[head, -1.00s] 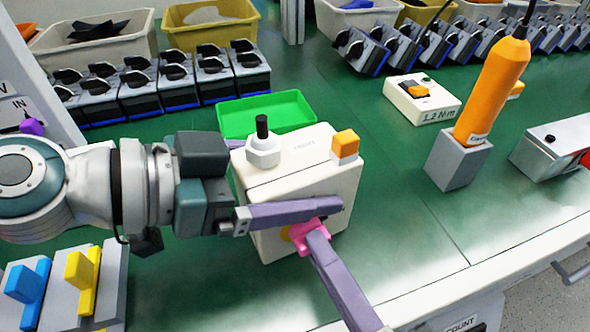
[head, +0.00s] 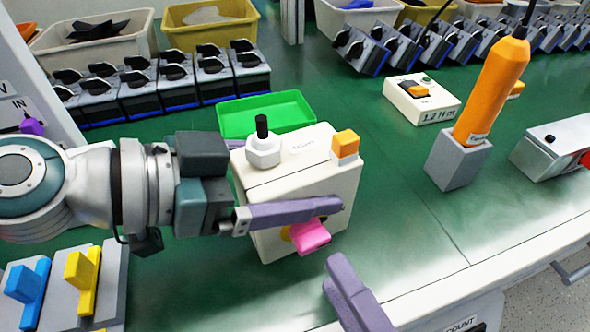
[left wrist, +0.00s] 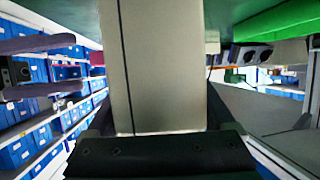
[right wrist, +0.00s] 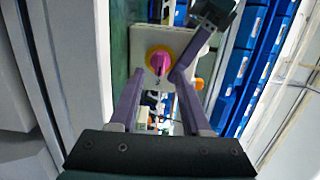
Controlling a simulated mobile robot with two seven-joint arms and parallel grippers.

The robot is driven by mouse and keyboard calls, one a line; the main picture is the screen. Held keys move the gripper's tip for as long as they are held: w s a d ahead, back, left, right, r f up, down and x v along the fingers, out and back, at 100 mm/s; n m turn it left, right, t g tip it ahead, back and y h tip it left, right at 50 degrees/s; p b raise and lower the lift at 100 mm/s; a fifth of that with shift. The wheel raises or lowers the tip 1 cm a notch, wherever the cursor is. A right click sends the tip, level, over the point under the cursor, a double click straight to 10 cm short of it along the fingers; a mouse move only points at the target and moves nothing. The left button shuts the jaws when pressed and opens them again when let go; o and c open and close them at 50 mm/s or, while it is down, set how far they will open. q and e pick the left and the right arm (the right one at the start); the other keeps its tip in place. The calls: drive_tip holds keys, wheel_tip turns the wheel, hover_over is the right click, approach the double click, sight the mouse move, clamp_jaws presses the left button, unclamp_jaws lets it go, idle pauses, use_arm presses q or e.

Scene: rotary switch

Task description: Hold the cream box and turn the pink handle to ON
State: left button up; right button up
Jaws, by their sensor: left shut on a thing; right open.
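The cream box (head: 300,185) stands on the green bench, with a white nut and black stem and an orange block on top. My left gripper (head: 290,175) is shut on the cream box, one finger along its front and the other mostly hidden behind; the box fills the middle of the left wrist view (left wrist: 165,70). The pink handle (head: 310,236) sticks out from the yellow disc on the front; it also shows in the right wrist view (right wrist: 157,63). My right gripper (right wrist: 157,82) is open, facing the handle and apart from it. The ON mark is not readable.
A green tray (head: 265,115) lies just behind the box. Blue and yellow handled pieces (head: 80,275) stand at the front left. An orange tool in a grey holder (head: 458,160) stands to the right.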

use_arm(q)
drive_tip(key=o, duration=1.5)
drive_tip(key=shift+o, duration=0.2)
drive_tip(key=v, duration=1.2)
